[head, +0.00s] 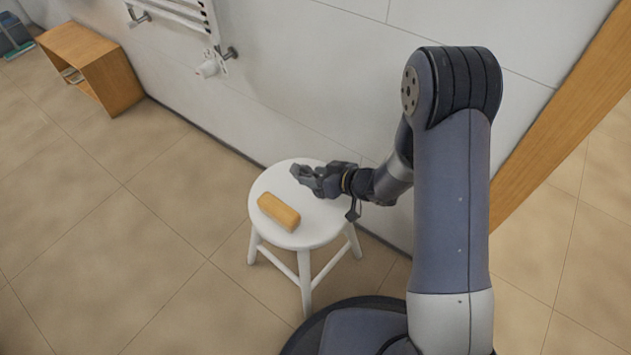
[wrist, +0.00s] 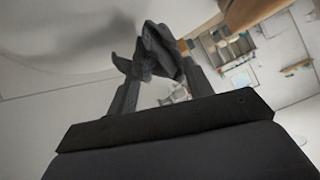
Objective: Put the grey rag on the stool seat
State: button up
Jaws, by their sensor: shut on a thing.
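The white round stool seat (head: 293,237) stands near the wall in the head view. My gripper (head: 306,177) is over the back part of the seat. It is shut on the dark grey rag (wrist: 156,52), which is bunched between the fingertips in the wrist view. In the head view the rag is small and hard to tell from the dark fingers. The pale seat also shows in the wrist view (wrist: 60,30), close by the rag. I cannot tell whether the rag touches the seat.
A yellow-tan block (head: 279,212) lies on the front left of the seat. A white towel rail (head: 190,18) hangs on the wall. An open wooden box (head: 110,75) stands on the floor at the far left. The tiled floor left of the stool is clear.

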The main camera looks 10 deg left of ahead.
jog(key=shift+f, duration=0.8)
jog(key=shift+f, duration=0.1)
jog(key=o, duration=0.9)
jog(key=shift+o, duration=0.2)
jog(key=p+v, duration=0.3)
jog(key=v, duration=0.8)
jog(key=shift+w+a, duration=0.1)
jog(key=shift+a, duration=0.05)
jog(key=shift+s+d+r, duration=0.3)
jog(key=shift+d+r, duration=0.1)
jog(key=shift+d, duration=0.15)
